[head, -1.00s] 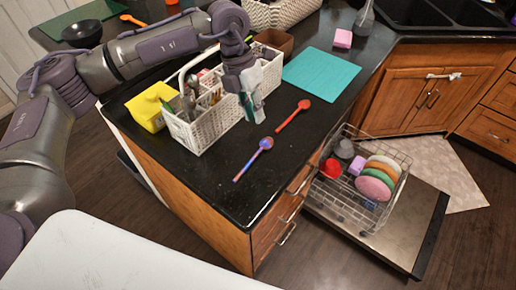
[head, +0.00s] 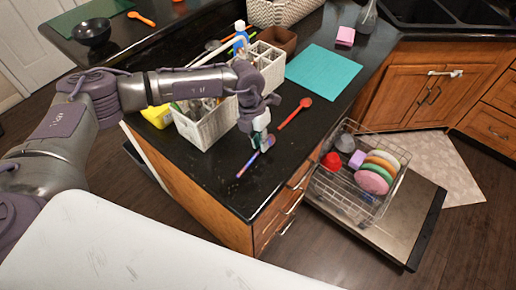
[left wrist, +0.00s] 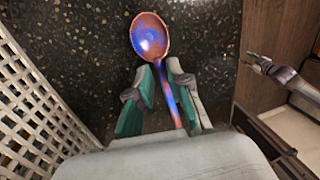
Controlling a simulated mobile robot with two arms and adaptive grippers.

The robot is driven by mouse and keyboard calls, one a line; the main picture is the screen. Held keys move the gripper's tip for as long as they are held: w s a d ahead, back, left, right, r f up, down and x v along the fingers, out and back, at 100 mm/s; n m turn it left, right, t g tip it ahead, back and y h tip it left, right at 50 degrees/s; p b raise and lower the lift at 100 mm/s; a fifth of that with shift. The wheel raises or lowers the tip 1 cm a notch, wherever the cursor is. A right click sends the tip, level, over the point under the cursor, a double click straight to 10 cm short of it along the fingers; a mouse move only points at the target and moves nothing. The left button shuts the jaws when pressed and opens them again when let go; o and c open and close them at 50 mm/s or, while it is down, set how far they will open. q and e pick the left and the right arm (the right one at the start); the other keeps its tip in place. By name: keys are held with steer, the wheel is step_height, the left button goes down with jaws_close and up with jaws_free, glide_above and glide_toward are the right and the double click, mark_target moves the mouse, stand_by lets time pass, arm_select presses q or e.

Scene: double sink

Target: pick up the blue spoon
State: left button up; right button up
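The blue spoon, mottled with reddish pink, lies on the dark counter; its handle shows in the head view (head: 243,168) and its bowl in the left wrist view (left wrist: 150,37). My left gripper (head: 262,143) is low over it and hides part of it in the head view. In the left wrist view its green-padded fingers (left wrist: 161,68) are apart, with the handle running between or under them. Whether they touch it I cannot tell. A small grey arm part at the right, probably my right gripper (left wrist: 258,66), is too small to read.
A white basket (head: 208,128) with utensils stands close left of the left gripper. A red spoon (head: 295,113) and a teal mat (head: 323,72) lie behind. The counter's front edge is near; a dish rack (head: 345,195) stands below on the right.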

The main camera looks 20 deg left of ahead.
arm_select(q)
steer(key=shift+d+f, duration=0.1)
steer(key=shift+f, duration=0.35)
steer(key=shift+c, duration=0.2)
jaws_close()
steer(key=shift+r, duration=0.1)
